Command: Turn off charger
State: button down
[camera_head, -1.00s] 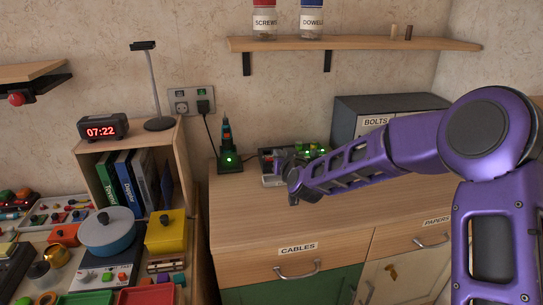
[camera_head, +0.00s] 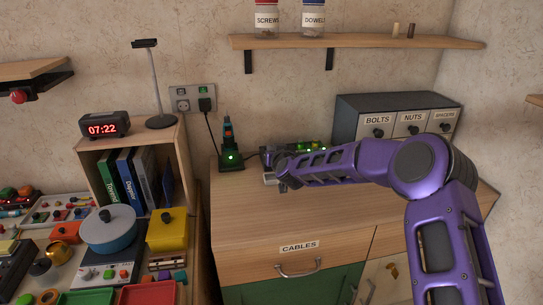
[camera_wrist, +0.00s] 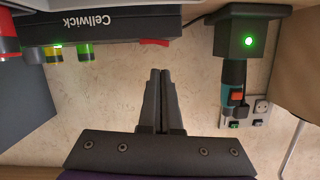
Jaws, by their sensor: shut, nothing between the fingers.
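The dark charger (camera_head: 231,163) stands on the cabinet top against the wall, with a green light lit on its front. A teal, black and orange tool (camera_head: 227,132) stands upright in it. My gripper (camera_wrist: 160,72) is shut and empty, apart from both.
A black "Cellwick" unit (camera_wrist: 105,25) with coloured parts lies close to my gripper. Bolts and nuts drawers (camera_head: 392,105) stand behind my arm. A wooden shelf (camera_head: 360,42) with jars hangs above. The cabinet top's front (camera_head: 290,215) is clear.

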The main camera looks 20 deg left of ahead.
jog(key=shift+a+f, duration=0.1)
jog(key=shift+f, duration=0.95)
